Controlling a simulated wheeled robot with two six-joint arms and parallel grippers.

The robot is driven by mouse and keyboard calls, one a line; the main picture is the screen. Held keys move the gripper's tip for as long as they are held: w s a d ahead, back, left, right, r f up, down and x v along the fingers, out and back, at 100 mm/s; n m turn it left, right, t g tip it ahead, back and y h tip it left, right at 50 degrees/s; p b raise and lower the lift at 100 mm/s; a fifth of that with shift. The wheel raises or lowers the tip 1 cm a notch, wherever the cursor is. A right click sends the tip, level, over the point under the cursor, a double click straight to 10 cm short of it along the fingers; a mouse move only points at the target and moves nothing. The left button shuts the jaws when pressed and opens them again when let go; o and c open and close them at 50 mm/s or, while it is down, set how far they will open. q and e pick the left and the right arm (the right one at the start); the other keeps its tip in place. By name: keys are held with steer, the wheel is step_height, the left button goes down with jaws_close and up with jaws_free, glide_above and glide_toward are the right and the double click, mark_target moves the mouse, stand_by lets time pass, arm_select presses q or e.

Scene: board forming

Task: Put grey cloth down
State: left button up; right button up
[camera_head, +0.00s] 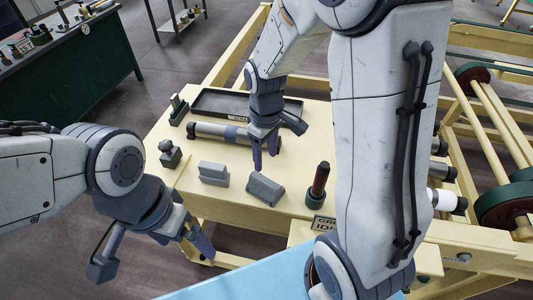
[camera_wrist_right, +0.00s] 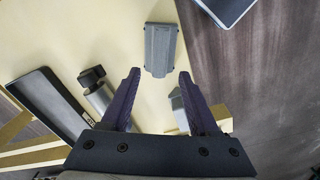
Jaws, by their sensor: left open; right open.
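My right gripper (camera_head: 266,150) is open and empty above the table, just behind this piece. Its two spread fingers show in the right wrist view (camera_wrist_right: 158,98). My left gripper (camera_head: 185,240) is open and empty, low at the left, off the table's front edge.
A light blue board (camera_head: 250,281) lies in front.

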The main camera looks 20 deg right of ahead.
steer(key=s+a+r, duration=0.3)
steer(key=s+a, duration=0.3)
steer(key=s, duration=0.3)
steer(key=s+a+r+y, duration=0.1)
steer(key=s+a+r, duration=0.2)
steer(key=s+a, duration=0.3)
steer(key=s, duration=0.3)
steer(key=shift+s+r+n, duration=0.15)
steer(key=shift+r+n, duration=0.2)
steer(key=shift+n, duration=0.05)
arm_select(q)
steer(key=shift+f, duration=0.15)
arm_select(e)
steer(key=shift+a+f, duration=0.1)
